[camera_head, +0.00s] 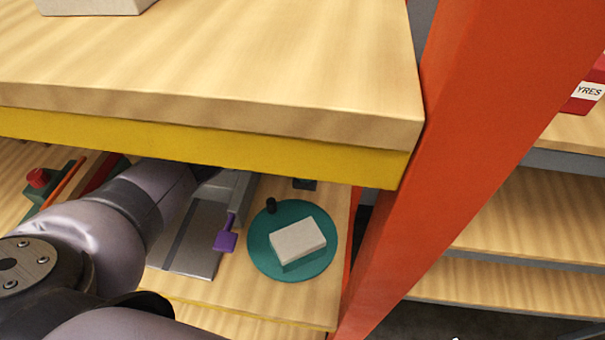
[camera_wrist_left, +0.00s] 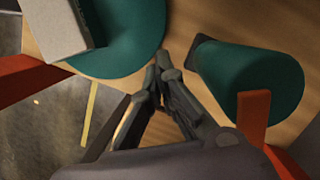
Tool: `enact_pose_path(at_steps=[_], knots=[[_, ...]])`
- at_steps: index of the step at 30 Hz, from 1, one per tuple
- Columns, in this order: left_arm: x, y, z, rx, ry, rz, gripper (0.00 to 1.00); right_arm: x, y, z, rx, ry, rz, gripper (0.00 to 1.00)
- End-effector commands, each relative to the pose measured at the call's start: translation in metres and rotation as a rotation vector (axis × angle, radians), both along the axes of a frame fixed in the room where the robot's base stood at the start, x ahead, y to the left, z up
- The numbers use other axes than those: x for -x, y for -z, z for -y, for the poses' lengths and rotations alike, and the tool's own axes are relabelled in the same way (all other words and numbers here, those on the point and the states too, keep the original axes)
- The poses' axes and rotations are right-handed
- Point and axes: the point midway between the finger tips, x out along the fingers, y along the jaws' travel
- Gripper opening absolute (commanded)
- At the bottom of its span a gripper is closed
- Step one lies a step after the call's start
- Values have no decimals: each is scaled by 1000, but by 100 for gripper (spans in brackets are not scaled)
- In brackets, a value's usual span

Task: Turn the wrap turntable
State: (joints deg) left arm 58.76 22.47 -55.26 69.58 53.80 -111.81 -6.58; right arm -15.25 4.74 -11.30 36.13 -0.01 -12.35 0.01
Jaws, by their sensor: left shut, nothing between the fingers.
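The wrap turntable is a flat teal disc (camera_head: 262,258) on the lower shelf in the head view, with a pale box (camera_head: 298,240) on it and a short black peg (camera_head: 271,205) near its rim. In the left wrist view the disc (camera_wrist_left: 130,45) is at the upper left, with part of the box (camera_wrist_left: 55,25) on it. My left gripper (camera_wrist_left: 166,68) is shut and empty, its fingertips close to the disc's edge in that view; I cannot tell whether they touch. In the head view the upper shelf hides the gripper. My right gripper is not in view.
An upper shelf (camera_head: 220,95) with a yellow edge overhangs the work area. An orange post (camera_head: 450,150) stands to the right. A grey plate (camera_head: 190,255) and a purple handle (camera_head: 226,241) lie left of the turntable. A teal cylinder (camera_wrist_left: 255,80) is right of my fingers.

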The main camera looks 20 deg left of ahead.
Motion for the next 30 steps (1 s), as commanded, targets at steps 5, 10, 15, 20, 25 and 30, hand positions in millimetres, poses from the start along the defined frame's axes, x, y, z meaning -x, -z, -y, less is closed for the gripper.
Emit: enact_pose_path(at_steps=[5, 10, 15, 20, 25, 30], knots=[[3, 12, -3, -1, 0, -4, 0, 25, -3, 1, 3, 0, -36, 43], [10, 43, -8, -2, 0, -5, 0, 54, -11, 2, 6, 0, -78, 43], [17, 79, -14, -3, -1, -4, 0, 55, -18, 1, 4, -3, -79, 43], [29, 91, -27, -3, -1, -1, 0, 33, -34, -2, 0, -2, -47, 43], [44, 94, -39, -1, 1, -2, 0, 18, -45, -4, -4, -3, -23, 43], [49, 95, -43, 0, 1, 0, 0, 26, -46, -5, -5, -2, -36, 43]])
